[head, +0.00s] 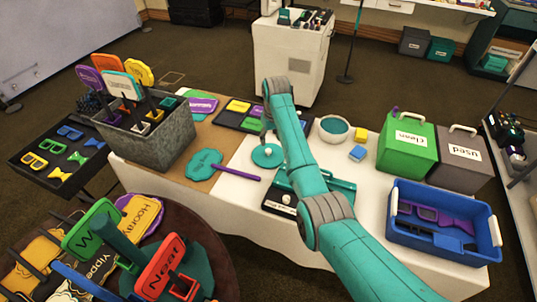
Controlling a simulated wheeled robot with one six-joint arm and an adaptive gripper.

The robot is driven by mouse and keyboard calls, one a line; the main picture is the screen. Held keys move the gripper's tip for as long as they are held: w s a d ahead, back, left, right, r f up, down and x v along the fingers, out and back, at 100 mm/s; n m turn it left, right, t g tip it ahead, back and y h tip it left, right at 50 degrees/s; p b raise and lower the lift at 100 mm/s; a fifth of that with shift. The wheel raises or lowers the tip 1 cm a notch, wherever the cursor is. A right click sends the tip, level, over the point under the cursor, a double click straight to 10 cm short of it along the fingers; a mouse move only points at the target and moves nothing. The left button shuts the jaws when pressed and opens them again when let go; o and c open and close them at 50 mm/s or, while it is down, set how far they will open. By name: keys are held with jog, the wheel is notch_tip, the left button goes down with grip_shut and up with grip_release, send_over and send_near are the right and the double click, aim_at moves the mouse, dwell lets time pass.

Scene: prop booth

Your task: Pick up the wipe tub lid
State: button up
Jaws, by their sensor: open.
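A round teal disc with a small pale knob, which looks like the wipe tub lid (262,161), lies on the white-covered table, left of my arm. A round pale tub with a teal inside (333,139) stands open on the table, right of my arm. My arm reaches up from the bottom right across the table, and its wrist end is above the table's far side.
A teal paddle sign (203,166) with a purple handle lies left of the lid. A grey bin of signs (157,148) stands at left. A green box (405,148), a dark box (458,157) and a blue crate (487,232) fill the right. Small yellow and blue blocks lie near the tub.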

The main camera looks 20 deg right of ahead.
aim_at(268, 150)
jog(key=shift+a+f, duration=0.25)
jog(key=shift+f, duration=1.3)
jog(key=shift+a+f, duration=0.2)
jog(key=shift+f, duration=1.35)
grip_shut()
